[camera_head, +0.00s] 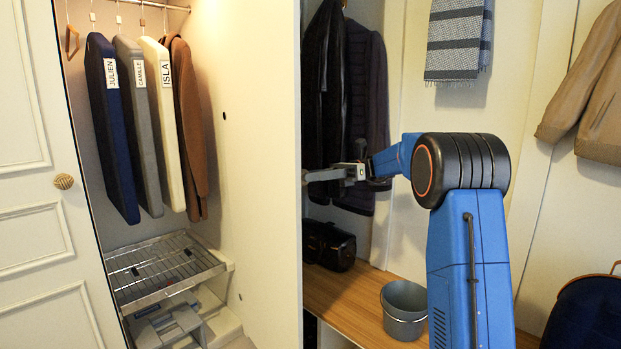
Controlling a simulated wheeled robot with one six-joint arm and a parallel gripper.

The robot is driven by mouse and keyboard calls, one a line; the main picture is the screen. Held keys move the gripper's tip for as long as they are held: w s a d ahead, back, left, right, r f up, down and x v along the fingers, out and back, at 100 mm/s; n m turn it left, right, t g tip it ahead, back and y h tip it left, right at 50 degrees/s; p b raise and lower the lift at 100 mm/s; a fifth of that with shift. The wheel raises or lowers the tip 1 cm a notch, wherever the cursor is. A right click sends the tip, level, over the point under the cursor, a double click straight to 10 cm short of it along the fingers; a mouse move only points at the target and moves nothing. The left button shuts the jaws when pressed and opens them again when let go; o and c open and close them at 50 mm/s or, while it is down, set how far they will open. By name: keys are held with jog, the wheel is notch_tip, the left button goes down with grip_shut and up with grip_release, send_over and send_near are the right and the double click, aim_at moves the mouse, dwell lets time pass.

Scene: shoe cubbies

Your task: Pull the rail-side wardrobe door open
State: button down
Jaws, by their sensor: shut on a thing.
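The rail-side wardrobe door (262,150) is a cream panel standing wide open, its inner face toward me and its free edge near the middle of the picture. My gripper (308,178) is on the right of that edge, at the outer face. It is shut at the door, with its fingertips partly hidden behind the edge. The door's handle is hidden on the outer side. The rail (150,4) shows at the upper left inside the wardrobe. The other door (30,240), panelled with a round woven knob (64,181), covers the left.
Labelled garment covers (113,130) and a brown coat (187,125) hang inside, above a wire rack (165,268). Dark jackets (362,110) hang behind my gripper. A black bag (330,245) and a grey bucket (404,308) stand on the wooden bench (335,293) below my arm.

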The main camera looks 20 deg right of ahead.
jog(key=shift+w+d, duration=0.15)
jog(key=shift+d, duration=0.1)
jog(key=c, duration=1.2)
grip_release()
